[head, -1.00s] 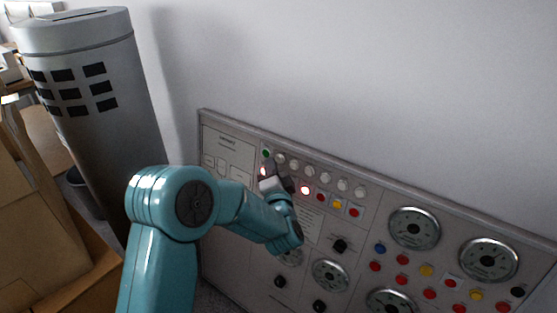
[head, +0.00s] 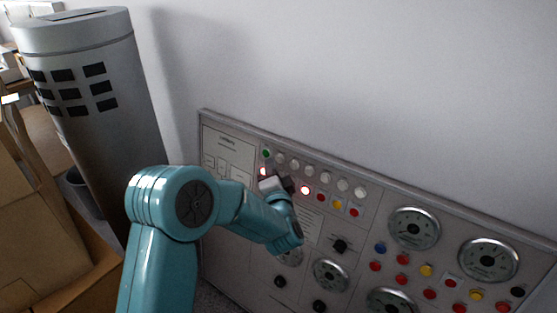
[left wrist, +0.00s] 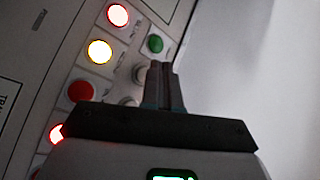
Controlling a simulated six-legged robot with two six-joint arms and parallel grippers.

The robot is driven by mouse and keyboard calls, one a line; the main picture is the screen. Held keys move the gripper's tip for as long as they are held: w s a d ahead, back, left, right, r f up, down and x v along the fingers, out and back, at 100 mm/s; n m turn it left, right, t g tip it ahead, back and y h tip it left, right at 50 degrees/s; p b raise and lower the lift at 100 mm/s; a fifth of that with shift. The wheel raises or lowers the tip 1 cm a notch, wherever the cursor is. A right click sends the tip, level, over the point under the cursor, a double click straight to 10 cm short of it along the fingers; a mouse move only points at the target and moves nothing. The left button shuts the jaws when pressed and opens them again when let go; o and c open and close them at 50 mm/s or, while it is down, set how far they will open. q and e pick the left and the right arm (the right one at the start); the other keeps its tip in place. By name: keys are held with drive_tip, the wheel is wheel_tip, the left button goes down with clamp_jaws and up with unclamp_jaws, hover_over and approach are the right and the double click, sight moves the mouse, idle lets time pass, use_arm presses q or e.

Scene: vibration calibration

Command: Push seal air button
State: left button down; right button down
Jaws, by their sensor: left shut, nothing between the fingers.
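The control panel (head: 229,149) leans by the wall and carries a top row of a green button (head: 266,153) and several white buttons (head: 310,170). Labels are too small to read, so I cannot tell which is seal air. My left gripper (head: 268,176) is at the panel's upper left, just below the green button. In the left wrist view, its shut, empty fingers (left wrist: 161,66) are right beside a white button (left wrist: 140,73), near the green button (left wrist: 155,43). I cannot tell whether they touch it. My right gripper is not in view.
Below the top row are lit red (head: 305,189), red and yellow (head: 337,203) buttons. A grey cylinder (head: 90,130) and cardboard boxes (head: 40,220) stand left. The wall above is bare.

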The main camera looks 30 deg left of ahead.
use_arm(q)
drive_tip(key=shift+w+f, duration=0.1)
drive_tip(key=shift+w, duration=0.35)
drive_tip(key=shift+w, duration=0.35)
idle(0.6)
drive_tip(key=shift+s, duration=0.8)
drive_tip(key=shift+s, duration=0.1)
drive_tip(key=s, duration=0.2)
drive_tip(key=s+r, duration=0.1)
drive_tip(key=s, duration=0.1)
drive_tip(key=shift+s+a, duration=0.2)
drive_tip(key=shift+s, duration=0.15)
idle(0.6)
